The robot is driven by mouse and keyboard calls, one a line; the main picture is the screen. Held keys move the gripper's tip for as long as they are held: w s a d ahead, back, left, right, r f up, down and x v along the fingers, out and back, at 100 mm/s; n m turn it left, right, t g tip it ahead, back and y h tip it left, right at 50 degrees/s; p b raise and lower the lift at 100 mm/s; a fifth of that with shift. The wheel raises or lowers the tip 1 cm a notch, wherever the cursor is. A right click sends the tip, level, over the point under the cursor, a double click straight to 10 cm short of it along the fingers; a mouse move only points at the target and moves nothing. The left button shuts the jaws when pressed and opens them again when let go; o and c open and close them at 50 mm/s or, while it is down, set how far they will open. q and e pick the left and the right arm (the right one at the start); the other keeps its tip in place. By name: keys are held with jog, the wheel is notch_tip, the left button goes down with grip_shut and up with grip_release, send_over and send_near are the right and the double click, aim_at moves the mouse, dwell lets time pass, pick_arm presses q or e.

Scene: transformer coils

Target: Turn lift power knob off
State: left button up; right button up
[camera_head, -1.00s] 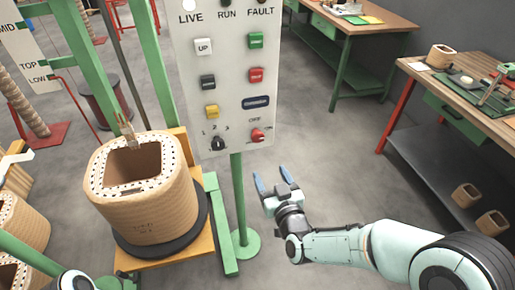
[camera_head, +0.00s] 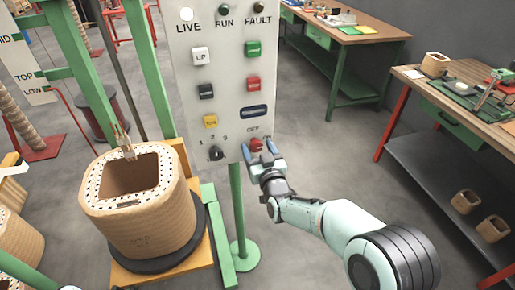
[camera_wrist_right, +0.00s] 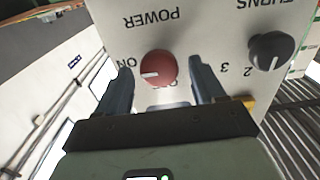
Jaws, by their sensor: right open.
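The red power knob (camera_head: 256,145) sits low on the right of the pale control panel (camera_head: 222,75). In the right wrist view the panel is upside down, and the round red knob (camera_wrist_right: 158,69) shows its white mark pointing left, towards ON. The OFF lettering below it is partly hidden. My right gripper (camera_head: 259,151) is at the knob in the head view. In the right wrist view its open fingers (camera_wrist_right: 161,66) stand on either side of the knob, with gaps visible. I cannot tell how deep they reach around it. My left gripper is not in view.
The black turns knob (camera_head: 215,153) is left of the red knob. Coloured push buttons and a lit LIVE lamp (camera_head: 186,14) are above. A wound coil (camera_head: 140,215) stands on the lift at left. A workbench (camera_head: 480,105) is at right; the floor between is clear.

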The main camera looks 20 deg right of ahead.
jog(key=shift+w, duration=0.35)
jog(key=c, duration=1)
jog(key=shift+c, duration=0.2)
